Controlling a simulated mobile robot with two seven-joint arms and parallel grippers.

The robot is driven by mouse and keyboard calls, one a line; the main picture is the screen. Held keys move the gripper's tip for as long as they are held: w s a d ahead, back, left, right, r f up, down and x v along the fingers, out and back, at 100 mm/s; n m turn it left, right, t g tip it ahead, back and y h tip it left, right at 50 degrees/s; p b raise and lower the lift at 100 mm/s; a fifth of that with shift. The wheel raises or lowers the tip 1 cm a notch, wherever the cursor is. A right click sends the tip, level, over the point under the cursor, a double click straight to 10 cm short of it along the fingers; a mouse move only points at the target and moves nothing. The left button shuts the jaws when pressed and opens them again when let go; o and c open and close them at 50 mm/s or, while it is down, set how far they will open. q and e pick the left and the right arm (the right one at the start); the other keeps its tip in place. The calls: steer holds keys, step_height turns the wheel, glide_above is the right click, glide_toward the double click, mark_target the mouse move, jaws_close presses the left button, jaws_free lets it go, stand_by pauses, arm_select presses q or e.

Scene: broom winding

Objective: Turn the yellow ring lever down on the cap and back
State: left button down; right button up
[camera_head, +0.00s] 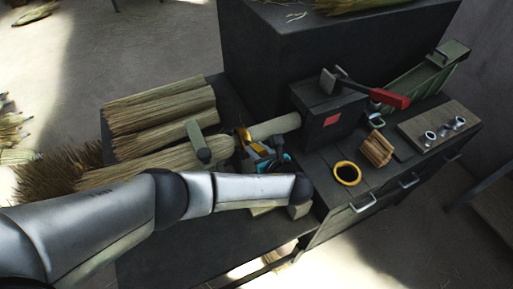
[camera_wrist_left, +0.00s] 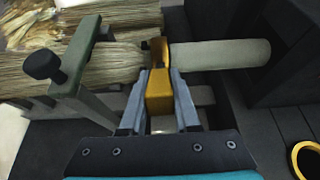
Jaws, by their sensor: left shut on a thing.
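My left gripper (camera_head: 258,152) is at the middle of the bench, at the neck of a broom bundle. In the left wrist view its two grey fingers (camera_wrist_left: 160,92) are shut on the yellow lever (camera_wrist_left: 159,98). The lever's ring part (camera_wrist_left: 158,48) stands at the joint between the straw and the pale handle; part of it also shows in the head view (camera_head: 243,134). How far around the joint it reaches is hidden. The broom handle (camera_head: 274,127) runs right into a dark block (camera_head: 325,115). My right gripper is not in view.
A green clamp post with a dark knob (camera_head: 197,140) stands over the straw, left of the gripper. A loose yellow-rimmed ring (camera_head: 347,163), a wooden block (camera_head: 376,149) and a red-handled lever (camera_head: 390,97) are to the right. Straw bundles (camera_head: 160,105) lie behind.

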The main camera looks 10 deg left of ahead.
arm_select(q)
steer(key=shift+s+f, duration=0.1)
steer(key=c, duration=0.6)
jaws_free()
steer(key=shift+c, duration=0.2)
steer(key=p+v, duration=0.2)
steer(key=v, duration=1.3)
steer(key=shift+d, duration=0.1)
steer(key=shift+s, duration=0.1)
